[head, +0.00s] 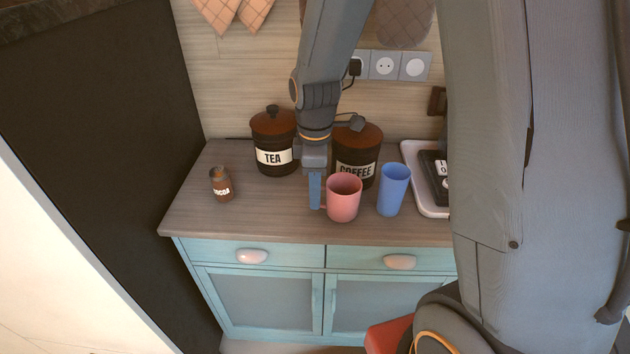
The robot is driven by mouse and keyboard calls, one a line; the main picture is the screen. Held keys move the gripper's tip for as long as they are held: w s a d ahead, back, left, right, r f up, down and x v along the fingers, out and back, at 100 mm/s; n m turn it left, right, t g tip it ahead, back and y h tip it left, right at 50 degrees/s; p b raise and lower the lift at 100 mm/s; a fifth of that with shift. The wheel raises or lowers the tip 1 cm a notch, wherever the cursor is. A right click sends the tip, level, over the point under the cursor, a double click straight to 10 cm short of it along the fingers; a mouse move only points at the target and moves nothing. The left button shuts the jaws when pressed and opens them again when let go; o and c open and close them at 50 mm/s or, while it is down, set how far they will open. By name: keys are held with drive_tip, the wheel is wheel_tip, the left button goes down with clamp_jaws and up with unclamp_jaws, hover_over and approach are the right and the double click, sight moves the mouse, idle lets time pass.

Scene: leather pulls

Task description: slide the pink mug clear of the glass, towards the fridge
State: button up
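The pink mug (344,200) stands upright on the wooden counter, near its front edge. The blue glass (394,190) stands just right of it, with a narrow gap between them in the picture. My gripper (315,190) points down at the mug's left side, by its handle. Its fingers overlap in this view, so I cannot tell if they are open or shut, or whether they touch the mug. A tall dark panel (90,150) with a pale edge rises at the left and may be the fridge.
The tea canister (274,157) and coffee canister (358,150) stand behind, against the wall. A small cocoa jar (221,185) is on the left. A pale tray (412,165) lies right of the glass.

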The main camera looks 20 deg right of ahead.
drive_tip(key=shift+c, duration=0.3)
clamp_jaws()
drive_tip(key=shift+w+a, duration=1.2)
drive_tip(key=shift+a, duration=1.7)
drive_tip(key=shift+w+a, duration=1.2)
drive_tip(key=shift+a, duration=1.65)
drive_tip(key=shift+w+a, duration=1.2)
drive_tip(key=shift+a, duration=1.7)
drive_tip(key=shift+p, duration=0.45)
drive_tip(key=shift+o, duration=0.3)
unclamp_jaws()
